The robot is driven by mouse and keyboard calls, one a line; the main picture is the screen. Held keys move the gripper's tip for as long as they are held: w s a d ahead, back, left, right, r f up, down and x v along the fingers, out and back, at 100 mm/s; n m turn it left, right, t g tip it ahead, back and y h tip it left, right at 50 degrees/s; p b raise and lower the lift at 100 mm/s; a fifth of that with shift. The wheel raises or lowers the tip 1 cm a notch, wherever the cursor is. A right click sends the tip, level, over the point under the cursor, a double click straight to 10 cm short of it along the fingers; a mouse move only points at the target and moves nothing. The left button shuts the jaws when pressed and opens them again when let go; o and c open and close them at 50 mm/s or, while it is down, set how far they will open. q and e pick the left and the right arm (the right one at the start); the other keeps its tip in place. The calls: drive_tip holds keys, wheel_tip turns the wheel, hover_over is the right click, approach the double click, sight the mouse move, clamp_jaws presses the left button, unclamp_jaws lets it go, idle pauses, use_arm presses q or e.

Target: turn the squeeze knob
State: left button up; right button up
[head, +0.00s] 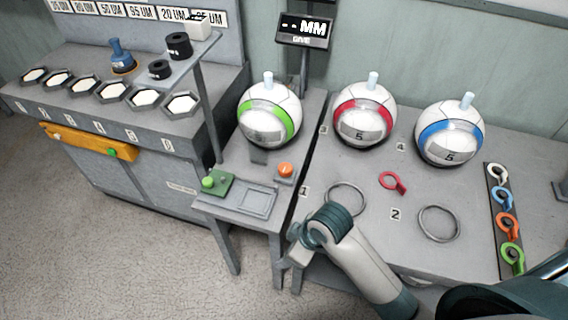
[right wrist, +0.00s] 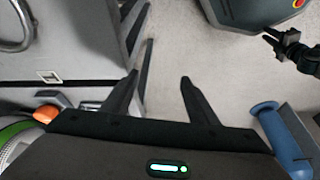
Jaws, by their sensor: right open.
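The orange knob (head: 285,170), which I take as the squeeze knob, sits on the grey press stand (head: 240,183) in front of the green-banded ball (head: 269,114). The knob also shows at the left of the right wrist view (right wrist: 46,113), partly covered by my gripper's body. My right gripper (head: 293,254) is in front of the stand, nearer the camera than the knob and apart from it. In the right wrist view its two fingers (right wrist: 156,82) are spread with nothing between them. A dark jointed part at that view's right edge may be my left gripper; its jaws are unclear.
A green button box (head: 216,184) stands left of the knob. Red-banded (head: 364,115) and blue-banded (head: 450,134) balls rest on the right table, with metal rings (head: 438,223) and a red ring tag (head: 393,182). A display (head: 304,31) stands behind. Floor is clear at left.

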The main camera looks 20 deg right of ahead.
drive_tip(key=w+r+n, duration=0.2)
drive_tip(key=w, duration=0.2)
drive_tip(key=w+a+r+n+g, duration=0.1)
drive_tip(key=w+r+n, duration=0.1)
drive_tip(key=w, duration=0.3)
drive_tip(key=w+r+n, duration=0.2)
drive_tip(key=w+n, duration=0.1)
drive_tip(key=w, duration=0.2)
drive_tip(key=shift+w+a+g+h, duration=0.1)
drive_tip(key=shift+a+g+h, duration=0.15)
drive_tip(key=shift+g+h, duration=0.15)
drive_tip(key=w+d+r+n+h, duration=0.1)
drive_tip(key=w+d+r+n, duration=0.25)
drive_tip(key=w+r, duration=0.35)
wheel_tip(320, 180, up, 7)
drive_tip(key=g+h, duration=0.1)
hover_over(285, 167)
drive_tip(key=shift+d+r+n, duration=0.1)
drive_tip(key=shift+n, duration=0.25)
wheel_tip(285, 167, down, 17)
drive_tip(key=p, duration=0.3)
drive_tip(key=shift+f, duration=0.2)
drive_tip(key=shift+p, duration=0.3)
drive_tip(key=c, duration=1.1)
